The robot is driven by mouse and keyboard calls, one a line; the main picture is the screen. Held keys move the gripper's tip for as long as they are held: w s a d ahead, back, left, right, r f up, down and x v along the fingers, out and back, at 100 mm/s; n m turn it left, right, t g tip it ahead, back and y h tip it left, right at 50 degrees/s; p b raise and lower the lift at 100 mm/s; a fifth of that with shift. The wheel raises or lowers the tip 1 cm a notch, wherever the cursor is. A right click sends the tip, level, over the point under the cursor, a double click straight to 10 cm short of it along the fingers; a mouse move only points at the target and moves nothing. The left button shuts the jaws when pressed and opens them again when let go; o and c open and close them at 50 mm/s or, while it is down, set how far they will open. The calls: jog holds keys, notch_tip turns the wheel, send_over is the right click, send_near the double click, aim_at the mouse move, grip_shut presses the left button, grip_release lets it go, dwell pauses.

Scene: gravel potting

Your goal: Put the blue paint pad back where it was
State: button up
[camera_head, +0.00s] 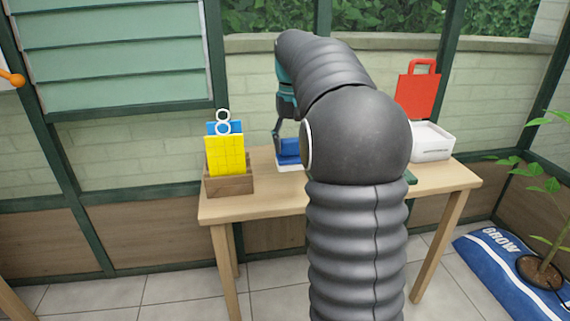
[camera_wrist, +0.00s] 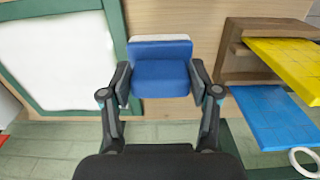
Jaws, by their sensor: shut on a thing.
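The blue paint pad (camera_wrist: 160,72) is between the two fingers of my gripper (camera_wrist: 160,84), which is shut on it. A white strip (camera_wrist: 160,38) shows along the pad's far edge in the wrist view. In the head view the blue pad (camera_head: 289,147) is low over the back middle of the table, with white beneath it. I cannot tell whether it touches the table. My gripper (camera_head: 283,146) is partly hidden behind my arm there.
A wooden holder (camera_head: 228,186) with yellow (camera_head: 225,155) and blue sheets stands at the table's left. A green-framed white panel (camera_wrist: 65,60) lies beside the pad, mostly hidden in the head view. A white box (camera_head: 432,143) and red bag-shaped piece (camera_head: 417,95) are at right.

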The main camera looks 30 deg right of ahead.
aim_at(285, 157)
jog(key=shift+w+a+f, duration=0.25)
jog(key=shift+a+f, duration=0.4)
jog(key=shift+a, duration=0.25)
jog(key=shift+f+b, duration=0.5)
jog(key=shift+f, duration=1.4)
jog(key=shift+f, duration=0.1)
jog(key=o, duration=1.2)
notch_tip(285, 157, up, 12)
jog(key=p, duration=0.2)
jog(key=shift+f+p, duration=0.25)
jog(key=shift+p, duration=0.1)
jog(key=shift+r, duration=0.4)
jog(key=shift+s, duration=0.1)
